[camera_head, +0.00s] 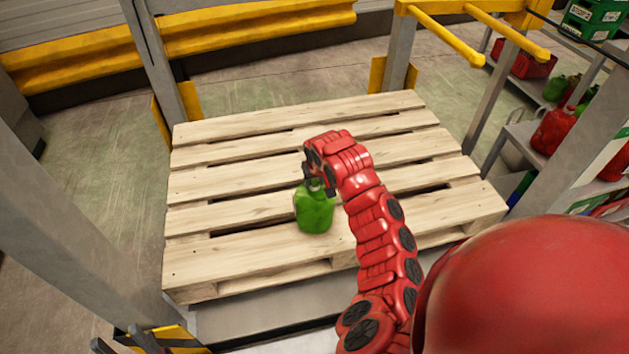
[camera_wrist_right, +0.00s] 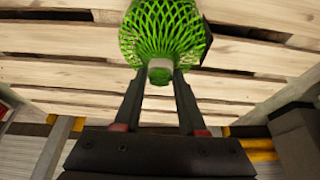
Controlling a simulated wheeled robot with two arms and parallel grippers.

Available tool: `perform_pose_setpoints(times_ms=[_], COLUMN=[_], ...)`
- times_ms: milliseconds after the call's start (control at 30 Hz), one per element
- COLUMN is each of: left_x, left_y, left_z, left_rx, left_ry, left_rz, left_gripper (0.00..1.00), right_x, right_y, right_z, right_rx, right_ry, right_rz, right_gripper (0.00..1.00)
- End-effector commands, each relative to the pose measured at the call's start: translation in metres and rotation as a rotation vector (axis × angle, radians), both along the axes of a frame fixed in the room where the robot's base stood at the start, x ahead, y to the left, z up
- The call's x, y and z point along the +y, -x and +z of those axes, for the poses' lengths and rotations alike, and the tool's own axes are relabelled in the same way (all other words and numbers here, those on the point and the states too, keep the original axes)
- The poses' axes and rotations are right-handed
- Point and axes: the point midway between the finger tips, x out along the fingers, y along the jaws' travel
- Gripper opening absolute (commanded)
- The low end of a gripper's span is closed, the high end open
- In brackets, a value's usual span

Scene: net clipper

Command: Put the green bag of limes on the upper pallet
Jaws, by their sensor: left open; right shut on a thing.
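The green net bag of limes (camera_head: 314,210) is over the front middle part of the wooden pallet (camera_head: 215,252) in the head view. I cannot tell whether its bottom touches the boards. My right gripper (camera_head: 316,184) is above the bag and shut on its top. In the right wrist view, the two fingers (camera_wrist_right: 160,74) pinch the pale neck of the green bag (camera_wrist_right: 165,30), with pallet boards (camera_wrist_right: 60,75) behind it. My left gripper (camera_head: 117,339) shows only its dark fingertips at the lower left edge of the head view, apart and empty.
The pallet's top is otherwise bare. Grey posts stand around it, one at the near left (camera_head: 75,190) and one at the back left (camera_head: 160,60). A yellow frame (camera_head: 480,20) is at the back right. Shelves with red bags (camera_head: 555,130) stand at the right.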

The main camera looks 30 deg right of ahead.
Motion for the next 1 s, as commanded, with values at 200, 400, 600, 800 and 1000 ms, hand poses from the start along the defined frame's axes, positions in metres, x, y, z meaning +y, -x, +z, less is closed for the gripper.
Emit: perform_pose_setpoints(times_ms=[200,400,600,800,1000], left_x=[0.000,0.000,0.000,0.000,0.000], left_y=[0.000,0.000,0.000,0.000,0.000], left_z=[0.001,0.001,0.001,0.001,0.006], left_rx=[0.000,0.000,0.000,0.000,0.000], left_ry=[0.000,0.000,0.000,0.000,0.000], left_rz=[0.000,0.000,0.000,0.000,0.000], left_gripper=[0.50,0.50,0.50,0.50,0.50], right_x=[0.000,0.000,0.000,0.000,0.002], right_y=[-0.001,0.000,0.000,0.000,0.010], right_z=[0.001,-0.001,-0.001,0.003,0.029], right_rx=[-0.002,-0.001,-0.001,-0.003,-0.004], right_ry=[0.000,-0.001,-0.001,0.000,0.001], right_rz=[0.000,0.000,0.000,0.000,0.001], right_gripper=[0.00,0.65,0.70,0.70,0.70])
